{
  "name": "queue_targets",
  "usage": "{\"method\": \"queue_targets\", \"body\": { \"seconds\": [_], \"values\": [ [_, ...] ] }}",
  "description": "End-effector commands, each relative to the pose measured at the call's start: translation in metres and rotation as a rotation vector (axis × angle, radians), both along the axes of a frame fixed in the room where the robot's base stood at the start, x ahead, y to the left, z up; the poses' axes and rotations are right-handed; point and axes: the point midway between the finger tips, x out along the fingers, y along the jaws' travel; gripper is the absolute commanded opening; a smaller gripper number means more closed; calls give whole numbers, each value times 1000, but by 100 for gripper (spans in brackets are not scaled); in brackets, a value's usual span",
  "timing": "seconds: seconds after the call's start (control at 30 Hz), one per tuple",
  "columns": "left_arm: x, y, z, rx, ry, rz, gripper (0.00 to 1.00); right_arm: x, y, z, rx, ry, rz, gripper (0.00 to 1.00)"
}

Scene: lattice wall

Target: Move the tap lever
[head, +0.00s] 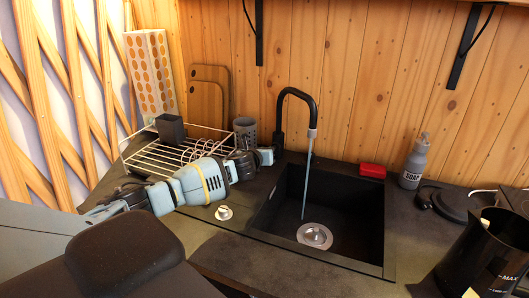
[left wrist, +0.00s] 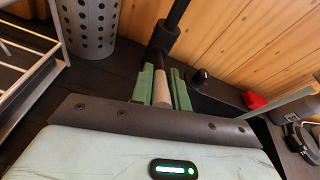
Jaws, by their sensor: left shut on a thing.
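The black tap (head: 297,93) stands behind the sink, its spout curving to the right and down. A pale blue stream of water (head: 307,180) runs from it into the black sink (head: 345,262). My left gripper (head: 267,156) reaches in from the left to the tap's base. In the left wrist view the green fingers (left wrist: 163,90) are shut on the tan tap lever (left wrist: 162,92), with the black tap body (left wrist: 162,45) just beyond. The lever is hidden in the head view. My right gripper is not in view.
A wire dish rack (head: 150,160) and a perforated grey cup (head: 245,131) stand left of the tap. A red sponge (head: 373,170), a grey soap bottle (head: 414,162) and a black jug (head: 480,262) are to the right. A small white knob (head: 223,212) sits on the counter.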

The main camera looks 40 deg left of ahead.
Motion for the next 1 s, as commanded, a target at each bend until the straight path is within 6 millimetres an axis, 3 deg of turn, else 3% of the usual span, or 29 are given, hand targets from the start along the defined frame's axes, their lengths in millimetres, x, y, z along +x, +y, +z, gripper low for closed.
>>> {"method": "queue_targets", "body": {
  "seconds": [0.07, 0.1, 0.27, 0.67, 1.0],
  "values": [
    [2, -3, 3, -2, -8, -8, 0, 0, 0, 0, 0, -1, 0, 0],
    [2, -3, 3, -2, -7, -8, 19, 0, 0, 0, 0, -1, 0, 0],
    [1, -2, 2, -1, -5, -5, 39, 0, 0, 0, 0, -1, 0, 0],
    [-4, -1, 0, 0, 0, 0, 39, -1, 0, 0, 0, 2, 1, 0],
    [-34, -11, 9, 2, 0, -3, 39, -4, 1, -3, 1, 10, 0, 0]
  ]
}}
